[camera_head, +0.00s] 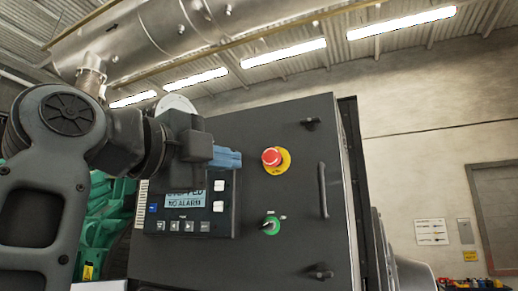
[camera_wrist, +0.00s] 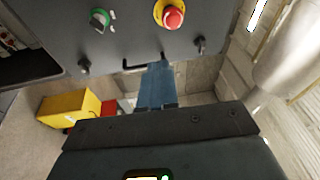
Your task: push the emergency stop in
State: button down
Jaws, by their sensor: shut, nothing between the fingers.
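The emergency stop (camera_head: 271,157) is a red mushroom button on a yellow round plate, on the front of a dark grey control cabinet (camera_head: 285,125). It also shows at the top of the wrist view (camera_wrist: 173,17). My gripper (camera_head: 232,158) has blue fingers, shut and empty, left of the button in the head view and apart from it in the picture. In the wrist view the closed fingers (camera_wrist: 155,85) point up toward the cabinet, below and slightly left of the button. I cannot tell the exact gap to the panel.
A green selector switch (camera_head: 270,226) sits below the button. A display panel (camera_head: 186,200) reading "NO ALARM" is at the left, partly behind my gripper. A door handle (camera_head: 322,190) stands out right of the button. A green engine (camera_head: 108,215) is farther left.

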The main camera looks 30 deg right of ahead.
jog(key=r+y, duration=0.1)
jog(key=a+r+t+y, duration=0.1)
jog(key=r, duration=0.1)
jog(key=s+a+r+n, duration=0.1)
jog(key=r, duration=0.1)
jog(key=shift+r+t+y, duration=0.25)
jog(key=shift+t+y, duration=0.05)
jog(key=shift+y, duration=0.1)
jog(key=shift+d, duration=0.15)
